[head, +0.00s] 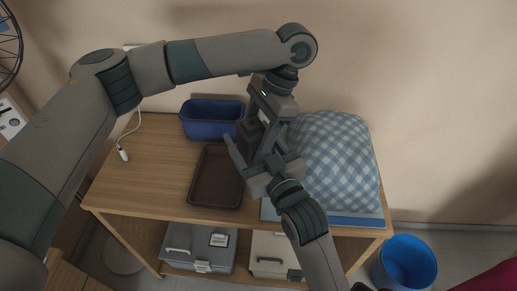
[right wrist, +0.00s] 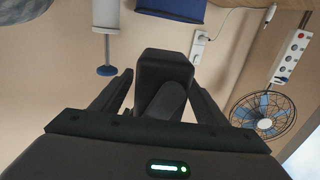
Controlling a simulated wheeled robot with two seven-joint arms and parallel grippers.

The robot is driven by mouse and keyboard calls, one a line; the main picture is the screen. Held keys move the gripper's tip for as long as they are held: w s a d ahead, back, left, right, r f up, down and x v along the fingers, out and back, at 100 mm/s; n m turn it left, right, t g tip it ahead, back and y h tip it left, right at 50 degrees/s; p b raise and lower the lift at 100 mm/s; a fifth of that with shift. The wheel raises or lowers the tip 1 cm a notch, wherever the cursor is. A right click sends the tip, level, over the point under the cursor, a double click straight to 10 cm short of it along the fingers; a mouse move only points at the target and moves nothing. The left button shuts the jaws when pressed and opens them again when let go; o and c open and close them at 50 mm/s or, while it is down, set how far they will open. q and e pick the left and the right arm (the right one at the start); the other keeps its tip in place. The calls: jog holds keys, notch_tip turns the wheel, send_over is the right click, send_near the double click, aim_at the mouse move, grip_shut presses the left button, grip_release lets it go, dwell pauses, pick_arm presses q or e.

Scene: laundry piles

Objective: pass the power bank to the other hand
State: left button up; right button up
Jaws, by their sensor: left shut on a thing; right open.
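The power bank appears as a dark block (head: 261,145) held upright between my two grippers above the table. It is partly hidden by fingers in the head view. My left gripper (head: 266,125) comes down from above and is shut on it. My right gripper (head: 262,160) is below, open, with its fingers apart on either side of the block's lower part. In the right wrist view the dark block (right wrist: 165,65) stands between my right fingers (right wrist: 160,98). I cannot tell whether those fingers touch it.
The wooden table (head: 150,165) bears a blue bin (head: 187,126), a brown tray (head: 216,180) and a checked pillow (head: 340,165) close right of my grippers. A white cable (head: 123,154) lies at left. Boxes (head: 200,248) sit on the lower shelf. A blue bucket (head: 408,262) stands at right.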

jog(key=shift+x, duration=1.25)
jog(key=c, duration=1.3)
pick_arm(q)
jog(key=o, duration=1.1)
jog(key=shift+o, duration=1.2)
pick_arm(e)
jog(key=shift+c, duration=0.2)
pick_arm(q)
jog(key=shift+s+d, duration=0.1)
jog(key=shift+r, duration=0.15)
